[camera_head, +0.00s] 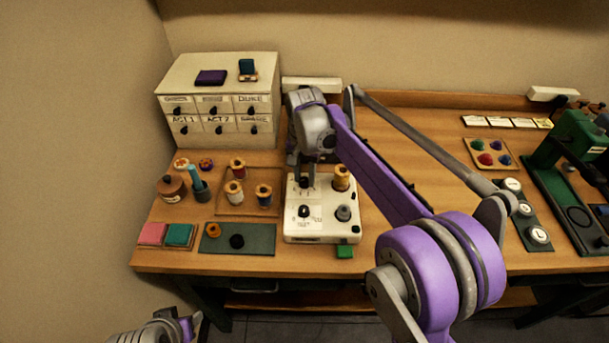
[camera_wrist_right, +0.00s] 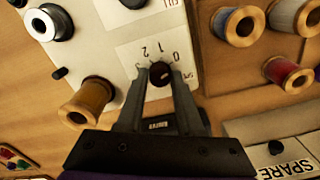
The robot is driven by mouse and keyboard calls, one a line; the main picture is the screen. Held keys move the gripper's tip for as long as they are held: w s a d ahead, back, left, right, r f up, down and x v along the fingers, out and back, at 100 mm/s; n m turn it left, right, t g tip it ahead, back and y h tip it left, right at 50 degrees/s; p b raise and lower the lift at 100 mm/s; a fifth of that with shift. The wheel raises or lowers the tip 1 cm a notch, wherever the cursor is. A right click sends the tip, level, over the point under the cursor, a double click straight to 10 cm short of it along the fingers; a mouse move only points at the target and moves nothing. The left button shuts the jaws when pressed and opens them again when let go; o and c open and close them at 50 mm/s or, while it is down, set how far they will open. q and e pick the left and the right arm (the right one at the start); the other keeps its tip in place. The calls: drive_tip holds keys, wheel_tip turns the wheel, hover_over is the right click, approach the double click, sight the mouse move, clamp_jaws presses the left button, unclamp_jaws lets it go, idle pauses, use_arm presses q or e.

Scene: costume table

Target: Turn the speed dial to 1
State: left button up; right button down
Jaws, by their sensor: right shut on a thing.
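The speed dial (camera_wrist_right: 160,73) is a small dark round knob on a white machine panel, with the numbers 0, 1 and 2 printed beside it. My right gripper (camera_wrist_right: 158,82) is shut on the dial, one finger on each side, in the right wrist view. In the head view my right gripper (camera_head: 303,178) reaches down onto the upper part of the white machine (camera_head: 323,228) and partly hides the dial. Which number the dial points to is not clear.
A drawer cabinet (camera_head: 219,98) stands behind.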

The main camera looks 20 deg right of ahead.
drive_tip(key=n, duration=0.4)
drive_tip(key=shift+n, duration=2.3)
drive_tip(key=c, duration=0.6)
unclamp_jaws()
drive_tip(key=shift+o, duration=0.2)
drive_tip(key=shift+r, duration=0.1)
